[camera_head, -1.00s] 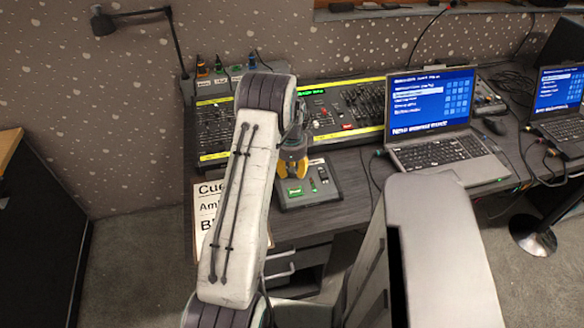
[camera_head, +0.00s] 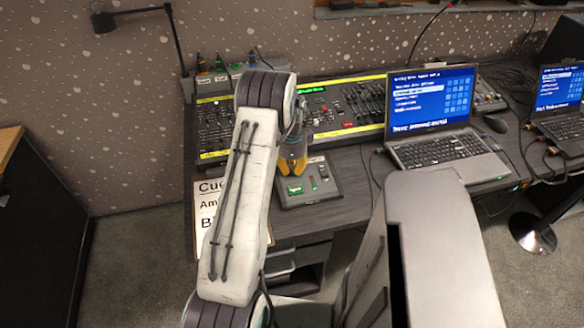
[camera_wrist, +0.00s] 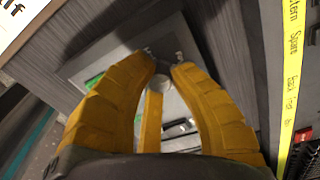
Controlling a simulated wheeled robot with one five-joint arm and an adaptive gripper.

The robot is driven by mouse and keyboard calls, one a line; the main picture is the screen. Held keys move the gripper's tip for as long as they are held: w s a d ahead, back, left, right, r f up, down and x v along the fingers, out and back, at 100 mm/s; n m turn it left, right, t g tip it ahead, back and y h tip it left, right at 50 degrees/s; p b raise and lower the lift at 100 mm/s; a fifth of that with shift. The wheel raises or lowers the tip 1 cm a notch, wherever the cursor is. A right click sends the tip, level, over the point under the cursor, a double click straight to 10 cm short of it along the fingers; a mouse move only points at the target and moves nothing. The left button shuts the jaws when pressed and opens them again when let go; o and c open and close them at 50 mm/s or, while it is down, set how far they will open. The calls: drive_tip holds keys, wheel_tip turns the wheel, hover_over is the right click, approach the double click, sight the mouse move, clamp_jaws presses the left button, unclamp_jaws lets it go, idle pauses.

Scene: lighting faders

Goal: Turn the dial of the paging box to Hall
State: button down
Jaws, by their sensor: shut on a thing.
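The paging box (camera_head: 322,196) is a flat grey box on the desk, with a lit green panel on its left and small controls on its right. My gripper (camera_head: 292,172) points down onto the back left part of the box. In the wrist view, the yellow fingers of my gripper (camera_wrist: 163,62) close in on a small grey piece standing on the box (camera_wrist: 82,68), which looks like the dial. My gripper is shut on it. The fingers hide most of the dial, and its markings and setting cannot be read.
A mixing console (camera_head: 345,112) with faders runs behind the box. A laptop (camera_head: 440,150) stands to the right, with cables beside it. A printed cue sheet (camera_head: 203,215) lies at the left desk edge. A lamp (camera_head: 103,22) stands at the back left.

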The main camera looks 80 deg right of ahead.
drive_tip(key=shift+f+n+b, duration=0.2)
drive_tip(key=shift+n+b, duration=0.1)
drive_tip(key=shift+b, duration=0.25)
drive_tip(key=shift+f+n+b, duration=0.15)
drive_tip(key=shift+n+b, duration=0.35)
drive_tip(key=shift+b, duration=0.6)
drive_tip(key=shift+n+b, duration=0.9)
drive_tip(key=shift+b, duration=0.25)
drive_tip(key=n+b, duration=0.3)
drive_tip(key=n, duration=0.2)
drive_tip(key=shift+r+h, duration=0.2)
drive_tip(key=shift+h, duration=0.1)
drive_tip(key=n+b, duration=0.1)
drive_tip(key=n, duration=0.3)
drive_tip(key=shift+r+n, duration=0.1)
drive_tip(key=shift+n, duration=0.3)
drive_tip(key=shift+d+n+h+b, duration=0.1)
drive_tip(key=shift+n+h+b, duration=0.25)
drive_tip(key=shift+n, duration=1.95)
drive_tip(key=shift+w, duration=0.1)
